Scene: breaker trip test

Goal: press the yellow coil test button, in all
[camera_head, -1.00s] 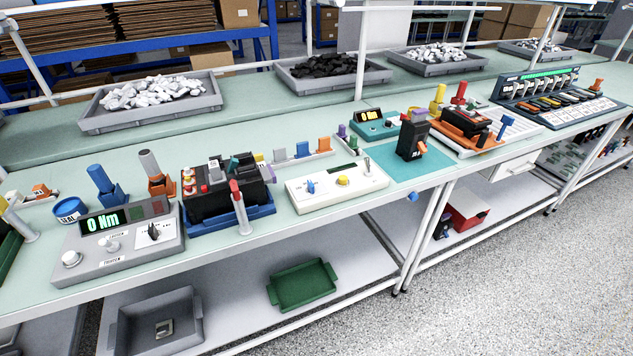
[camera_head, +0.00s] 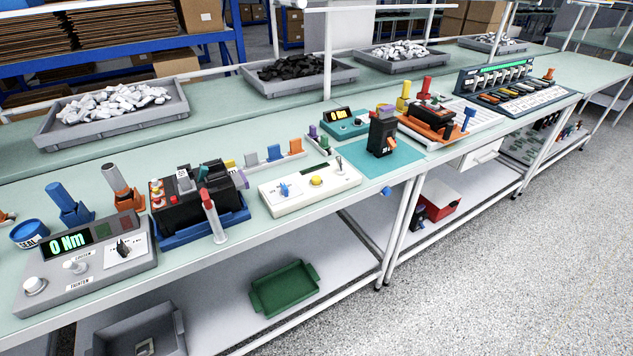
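The yellow button (camera_head: 316,180) sits in the middle of a white test box (camera_head: 290,197) on the bench. The box also has a blue knob (camera_head: 284,190) on its left, a small dark display and a lever switch (camera_head: 339,163) at its right end. Nothing covers the button. Neither of my grippers shows in the head view.
A black device in a blue cradle (camera_head: 205,231) with a red-tipped post stands left of the box. A grey torque unit reading 0 Nm (camera_head: 88,262) is further left. A black breaker (camera_head: 381,133) stands on a teal mat (camera_head: 400,158) to the right. Open floor lies in front.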

